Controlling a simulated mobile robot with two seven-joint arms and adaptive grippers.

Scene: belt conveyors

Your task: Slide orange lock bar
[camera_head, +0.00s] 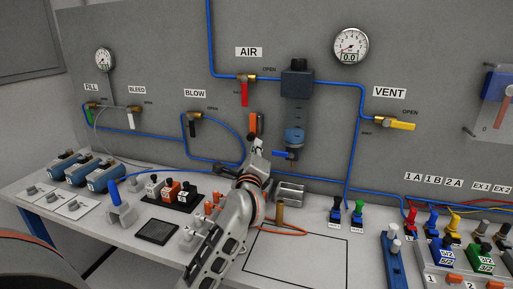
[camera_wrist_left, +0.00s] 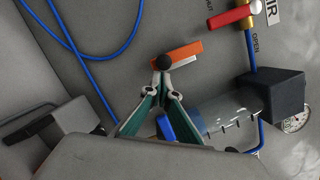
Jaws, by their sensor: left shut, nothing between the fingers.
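The orange lock bar (camera_head: 253,122) is on the grey back panel, below the AIR valve and left of the clear-bowled air unit (camera_head: 298,105). In the left wrist view the orange bar (camera_wrist_left: 184,54) lies slightly tilted, with a pale strip and a dark round knob (camera_wrist_left: 163,62) along its near side. My left gripper (camera_head: 257,142) is just below the bar in the head view. In the wrist view its fingertips (camera_wrist_left: 161,80) are closed together right at the knob, with nothing between them. I cannot tell whether they touch it. My right gripper is not in view.
The red-handled AIR valve (camera_head: 244,90) is above the bar. Blue tubing (camera_head: 240,130) runs close by on the panel. On the bench (camera_head: 300,255) below are a metal bracket (camera_head: 290,193), a brown peg (camera_head: 280,212) and several coloured connectors further right.

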